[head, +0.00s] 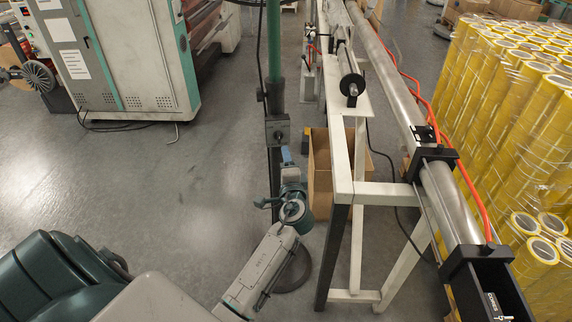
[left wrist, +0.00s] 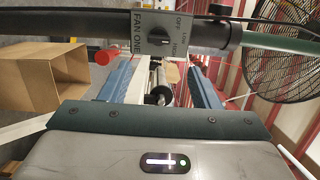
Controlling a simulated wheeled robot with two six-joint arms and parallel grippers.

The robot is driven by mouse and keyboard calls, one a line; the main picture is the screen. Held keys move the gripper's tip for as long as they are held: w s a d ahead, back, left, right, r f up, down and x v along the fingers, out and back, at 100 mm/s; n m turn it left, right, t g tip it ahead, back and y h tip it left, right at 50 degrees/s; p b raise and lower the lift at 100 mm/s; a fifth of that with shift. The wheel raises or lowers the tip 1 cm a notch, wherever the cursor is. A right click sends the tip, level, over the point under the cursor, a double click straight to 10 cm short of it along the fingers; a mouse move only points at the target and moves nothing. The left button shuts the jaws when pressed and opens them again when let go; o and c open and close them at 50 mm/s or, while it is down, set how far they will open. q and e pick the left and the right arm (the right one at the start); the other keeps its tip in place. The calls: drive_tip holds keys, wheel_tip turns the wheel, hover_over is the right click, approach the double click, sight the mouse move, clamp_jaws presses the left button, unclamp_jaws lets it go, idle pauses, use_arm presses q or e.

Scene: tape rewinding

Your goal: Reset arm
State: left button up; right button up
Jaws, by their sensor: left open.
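My left arm reaches up from the bottom middle of the head view. Its gripper (head: 280,178) is close to a green and black post, just below a dark switch box (head: 278,131). In the left wrist view the two blue fingers of the left gripper (left wrist: 163,85) stand wide apart with nothing held between them. The switch box (left wrist: 160,33), marked FAN ONE with OFF, LOW and HIGH, sits beyond the fingertips on a dark pole. My right gripper is out of view.
A pale frame (head: 366,194) carrying long metal rollers stands right of my arm, with a cardboard box (head: 320,165) beside it. Wrapped yellow tape rolls (head: 500,100) fill the right. A grey cabinet (head: 125,55) stands upper left. A caged fan (left wrist: 283,50) shows in the wrist view. Left floor is clear.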

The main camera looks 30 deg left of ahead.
use_arm(q)
drive_tip(key=s+d+f+g+h, duration=0.1)
drive_tip(key=s+f+g+h, duration=0.2)
drive_tip(key=f, duration=1)
drive_tip(key=s+d+f+n+g+h, duration=0.15)
drive_tip(key=s+f, duration=0.35)
drive_tip(key=f, duration=0.8)
drive_tip(key=s+d+f+g+h, duration=0.1)
drive_tip(key=s+d+f+h, duration=0.2)
drive_tip(key=f, duration=0.9)
drive_tip(key=s+f+n+g+h, duration=0.1)
drive_tip(key=s+f, duration=0.6)
drive_tip(key=s, duration=0.7)
drive_tip(key=s+f+n+g+h, duration=0.1)
drive_tip(key=s+f+n+g, duration=0.2)
drive_tip(key=s+f, duration=0.5)
drive_tip(key=s+f+n+g+h, duration=0.1)
drive_tip(key=s+f+n, duration=0.3)
drive_tip(key=s, duration=1.6)
wheel_tip(320, 180, down, 4)
drive_tip(key=shift+s+d+r+g+h, duration=0.15)
drive_tip(key=shift+d+g+h, duration=0.25)
drive_tip(key=shift+g, duration=0.45)
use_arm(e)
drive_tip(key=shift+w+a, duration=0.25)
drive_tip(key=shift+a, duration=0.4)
